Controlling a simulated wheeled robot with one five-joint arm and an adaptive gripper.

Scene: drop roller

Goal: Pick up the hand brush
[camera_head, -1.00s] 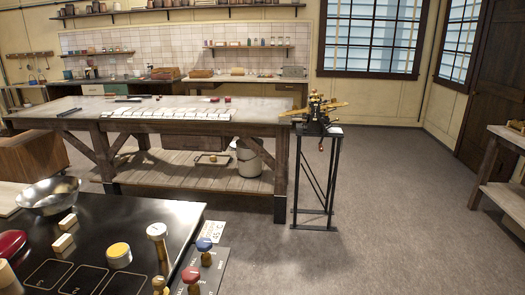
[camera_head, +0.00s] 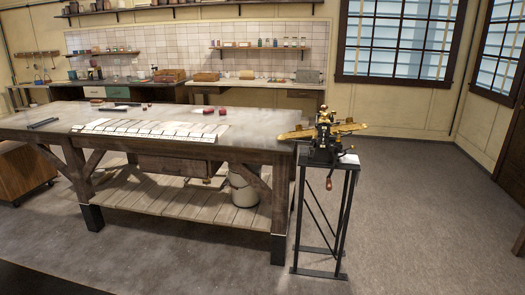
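I cannot make out a hand brush for certain in this view. Small dark and red items (camera_head: 207,109) lie on the big wooden workbench (camera_head: 262,130), too small to name. A dark, long item (camera_head: 43,123) lies at the bench's left end. Small tools (camera_head: 38,77) hang from a rail on the left part of the back wall, also too small to tell apart. My gripper is not in view.
A black metal stand (camera_head: 346,215) with a brass machine (camera_head: 325,133) is at the bench's right end. A pale bucket (camera_head: 242,190) sits on the lower shelf. A back counter (camera_head: 255,85) runs along the tiled wall. Floor (camera_head: 420,220) is clear at right.

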